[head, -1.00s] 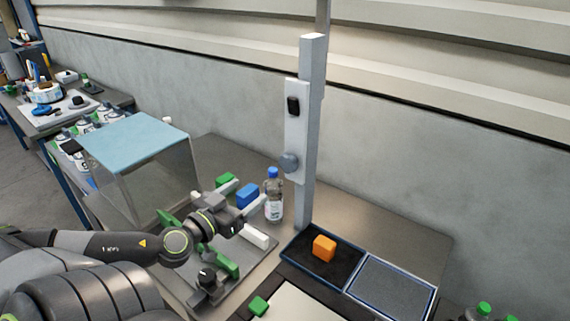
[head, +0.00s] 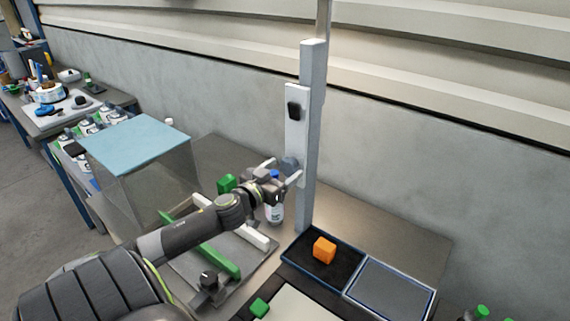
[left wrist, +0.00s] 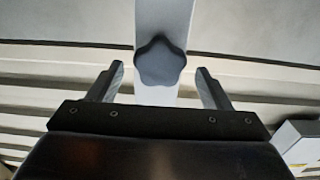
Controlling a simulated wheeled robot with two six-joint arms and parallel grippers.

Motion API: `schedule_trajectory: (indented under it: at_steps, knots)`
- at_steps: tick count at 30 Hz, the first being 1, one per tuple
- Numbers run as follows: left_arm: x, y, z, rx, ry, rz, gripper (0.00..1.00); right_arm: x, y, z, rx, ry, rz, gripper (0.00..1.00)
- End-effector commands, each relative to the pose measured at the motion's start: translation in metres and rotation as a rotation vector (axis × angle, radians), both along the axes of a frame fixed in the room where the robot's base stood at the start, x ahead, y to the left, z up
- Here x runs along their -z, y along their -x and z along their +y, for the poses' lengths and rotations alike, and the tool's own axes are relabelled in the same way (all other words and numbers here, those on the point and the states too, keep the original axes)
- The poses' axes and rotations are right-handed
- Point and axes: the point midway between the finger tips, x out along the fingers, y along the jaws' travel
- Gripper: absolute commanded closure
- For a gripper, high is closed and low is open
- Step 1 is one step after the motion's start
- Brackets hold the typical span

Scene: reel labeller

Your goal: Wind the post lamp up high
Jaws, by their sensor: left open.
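The grey post (head: 312,130) stands upright at the back of the bench, and its thin upper rod runs out of the top of the head view. A pale plate on it carries a black part (head: 294,111) and, lower, a grey-blue knob (head: 289,163). The lobed knob (left wrist: 160,62) shows whole in the left wrist view. My left gripper (head: 284,171) is open before the knob, one finger to each side; in the left wrist view the fingers (left wrist: 160,72) are clear of it. No lamp head shows. My right gripper is not in view.
A clear box with a blue top (head: 135,142) is to the left. An orange block (head: 324,249) sits in a black tray (head: 291,251), beside an empty grey tray (head: 392,287). Green blocks lie around.

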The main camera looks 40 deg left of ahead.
Motion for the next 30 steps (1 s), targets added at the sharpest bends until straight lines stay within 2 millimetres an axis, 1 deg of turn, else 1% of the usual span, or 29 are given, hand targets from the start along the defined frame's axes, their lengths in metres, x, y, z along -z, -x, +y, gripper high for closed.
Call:
schedule_trajectory:
  at_steps: [1,6,15,16,26,30]
  knots:
    - [-0.003,-0.005,0.001,-0.001,0.002,-0.001,0.28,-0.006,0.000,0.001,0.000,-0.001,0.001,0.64]
    - [-0.001,-0.014,0.001,0.001,0.000,-0.001,0.28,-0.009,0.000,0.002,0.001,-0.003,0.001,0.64]
    - [0.000,-0.016,0.001,0.002,0.000,-0.001,0.28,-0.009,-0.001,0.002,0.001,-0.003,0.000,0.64]
    - [0.000,-0.016,0.001,0.002,0.000,-0.001,0.29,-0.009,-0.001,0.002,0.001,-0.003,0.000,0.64]
    - [0.000,-0.015,0.001,0.002,-0.001,-0.001,0.72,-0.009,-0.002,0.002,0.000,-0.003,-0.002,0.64]
    - [0.000,-0.015,0.001,0.002,-0.002,-0.001,0.72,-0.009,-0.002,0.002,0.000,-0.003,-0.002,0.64]
